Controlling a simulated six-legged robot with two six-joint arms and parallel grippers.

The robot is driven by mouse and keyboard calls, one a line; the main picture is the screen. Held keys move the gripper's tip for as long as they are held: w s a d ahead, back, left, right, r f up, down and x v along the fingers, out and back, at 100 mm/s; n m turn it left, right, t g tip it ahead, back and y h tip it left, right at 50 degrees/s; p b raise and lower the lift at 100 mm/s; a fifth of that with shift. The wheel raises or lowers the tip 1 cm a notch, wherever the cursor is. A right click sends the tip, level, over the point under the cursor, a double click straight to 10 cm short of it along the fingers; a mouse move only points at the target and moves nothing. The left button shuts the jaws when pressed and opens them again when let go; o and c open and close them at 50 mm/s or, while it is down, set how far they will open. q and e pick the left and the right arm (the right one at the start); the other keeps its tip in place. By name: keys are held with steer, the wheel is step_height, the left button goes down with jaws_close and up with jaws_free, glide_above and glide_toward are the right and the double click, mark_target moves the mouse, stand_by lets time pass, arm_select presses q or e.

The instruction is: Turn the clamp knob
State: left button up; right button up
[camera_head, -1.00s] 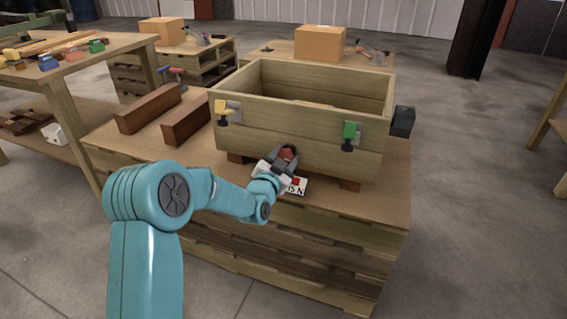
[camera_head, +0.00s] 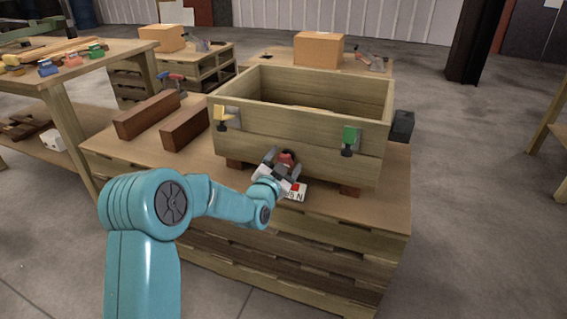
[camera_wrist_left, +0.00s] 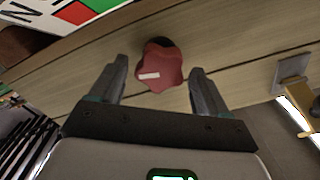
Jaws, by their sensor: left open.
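The clamp knob (camera_head: 286,156) is red, low on the front of the wooden crate (camera_head: 300,140). In the left wrist view the knob (camera_wrist_left: 162,72) is lobed, with a white mark on its face and a dark part behind it. My left gripper (camera_head: 283,160) is open at the knob. In the left wrist view its fingers (camera_wrist_left: 158,66) stand on either side of the knob, with a small gap on each side. My right gripper is not in view.
A label card (camera_head: 293,191) lies below the gripper at the pallet table's front. The table's front right is clear.

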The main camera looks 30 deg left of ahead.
arm_select(q)
steer(key=shift+s, duration=0.1)
steer(key=p+v, duration=0.2)
steer(key=v, duration=1.4)
steer(key=shift+s+f, duration=0.1)
